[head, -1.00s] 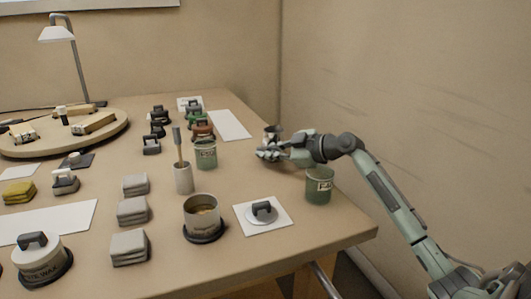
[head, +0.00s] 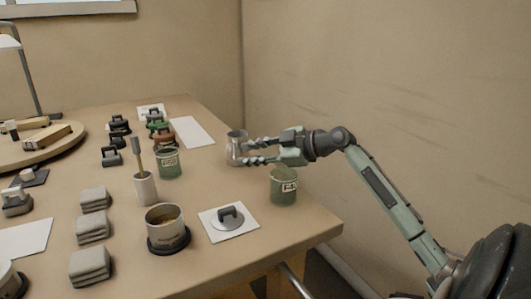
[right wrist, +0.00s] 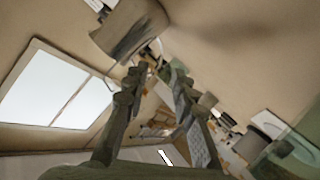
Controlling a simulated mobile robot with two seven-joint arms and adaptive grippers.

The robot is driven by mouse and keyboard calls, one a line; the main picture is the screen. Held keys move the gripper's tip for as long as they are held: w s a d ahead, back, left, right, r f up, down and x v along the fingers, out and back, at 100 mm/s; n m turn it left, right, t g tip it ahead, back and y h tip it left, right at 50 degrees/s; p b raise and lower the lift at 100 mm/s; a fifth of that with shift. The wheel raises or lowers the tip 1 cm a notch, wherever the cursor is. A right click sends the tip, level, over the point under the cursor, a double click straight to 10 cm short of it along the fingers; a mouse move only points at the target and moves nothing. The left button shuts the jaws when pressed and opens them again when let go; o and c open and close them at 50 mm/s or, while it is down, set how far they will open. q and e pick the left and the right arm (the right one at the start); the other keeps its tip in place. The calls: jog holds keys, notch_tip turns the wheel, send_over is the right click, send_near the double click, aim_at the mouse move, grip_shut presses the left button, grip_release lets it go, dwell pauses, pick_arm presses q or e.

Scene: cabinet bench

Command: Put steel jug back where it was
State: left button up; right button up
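The steel jug (head: 237,148) stands upright on the bench near its right edge, behind the green tin. My right gripper (head: 250,151) is just right of the jug, its two fingers apart and pointing left at it. No jug wall shows between the fingers, but I cannot tell whether the tips touch it. In the right wrist view the jug (right wrist: 130,32) shows beyond the open fingers (right wrist: 158,80), with empty space between them. My left gripper is not in view.
A green tin (head: 284,188) stands close in front of my right gripper. A white card with a handled lid (head: 229,218) lies nearer. A second green tin (head: 168,163) and a white sheet (head: 192,131) are left of the jug. The wall is behind.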

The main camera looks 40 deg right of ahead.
jog(key=v, duration=0.5)
jog(key=shift+s, duration=0.15)
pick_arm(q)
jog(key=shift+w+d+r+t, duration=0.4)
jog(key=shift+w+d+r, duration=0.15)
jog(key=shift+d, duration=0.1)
